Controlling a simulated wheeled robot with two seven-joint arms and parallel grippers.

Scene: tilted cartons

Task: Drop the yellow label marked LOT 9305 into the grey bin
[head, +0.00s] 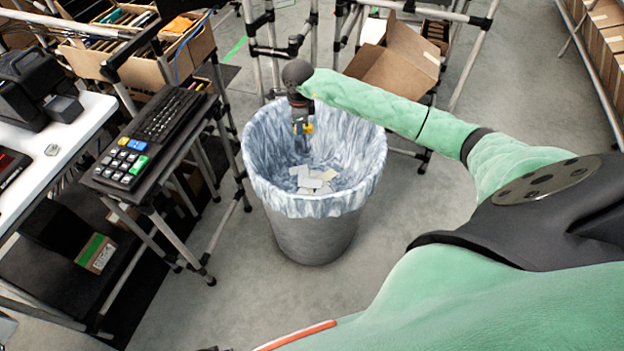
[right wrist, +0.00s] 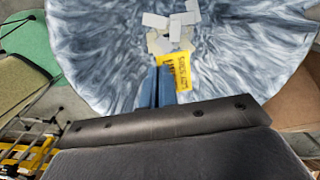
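A small yellow label (right wrist: 180,74) with dark print and bars is at the fingertips of my right gripper (right wrist: 158,84) in the right wrist view. The print is too small to read. The right gripper (head: 302,127) looks shut on the label, which also shows as a yellow spot in the head view (head: 309,128). It hangs over the opening of the grey bin (head: 312,236), above its contents. The bin is lined with a bluish-white bag (head: 268,165). My left gripper is not in view.
Several pale paper pieces (head: 314,181) lie on the bin's bottom. A stand with a keypad (head: 124,160) is left of the bin. An open carton (head: 398,62) and metal pipe frames stand behind it. The floor in front of the bin is clear.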

